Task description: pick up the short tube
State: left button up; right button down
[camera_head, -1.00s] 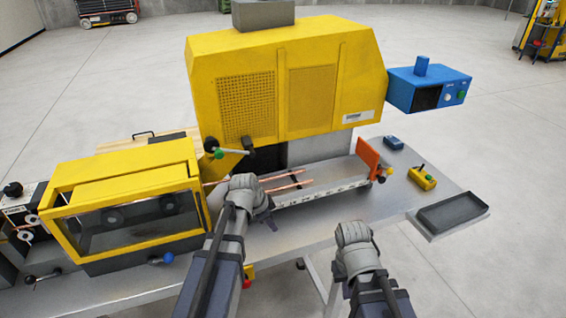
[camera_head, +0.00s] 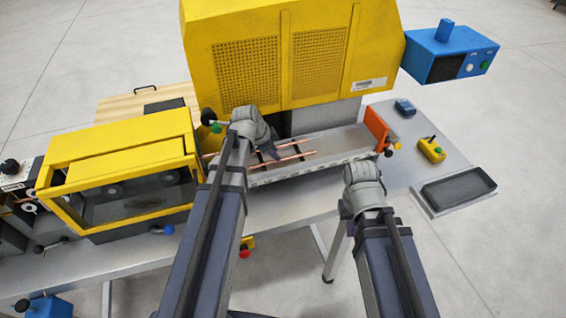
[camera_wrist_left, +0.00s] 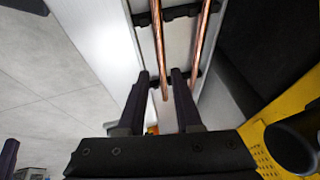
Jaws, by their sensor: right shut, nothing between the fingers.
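Two thin copper tubes lie side by side on dark supports in the pale tray in front of the big yellow machine. The lower tube (camera_head: 290,159) and the upper tube (camera_head: 292,146) are partly hidden by my left gripper (camera_head: 266,155) in the head view. In the left wrist view my left gripper (camera_wrist_left: 160,76) is open, its fingers either side of one tube's end (camera_wrist_left: 158,45). The other tube (camera_wrist_left: 200,38) runs past the right finger. I cannot tell which is shorter. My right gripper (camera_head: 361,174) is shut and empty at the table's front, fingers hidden.
The yellow machine (camera_head: 290,60) stands behind the tray (camera_head: 335,150), with an orange plate (camera_head: 376,125) at its right end. A yellow windowed box (camera_head: 120,160) stands at left. A dark bin (camera_head: 458,190) and a small yellow control (camera_head: 431,150) are at right.

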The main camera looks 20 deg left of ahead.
aim_at(283, 160)
pick_arm(q)
jog(key=shift+f+b, duration=0.4)
jog(key=b+x, duration=0.3)
jog(key=shift+w+a+f, duration=0.1)
jog(key=shift+a+f, duration=0.1)
jog(key=shift+w+d+f+b, duration=0.15)
jog(key=shift+w+f+b, duration=0.1)
jog(key=shift+f+b, duration=0.25)
jog(key=shift+r, duration=0.15)
jog(key=shift+c, duration=0.2)
grip_shut()
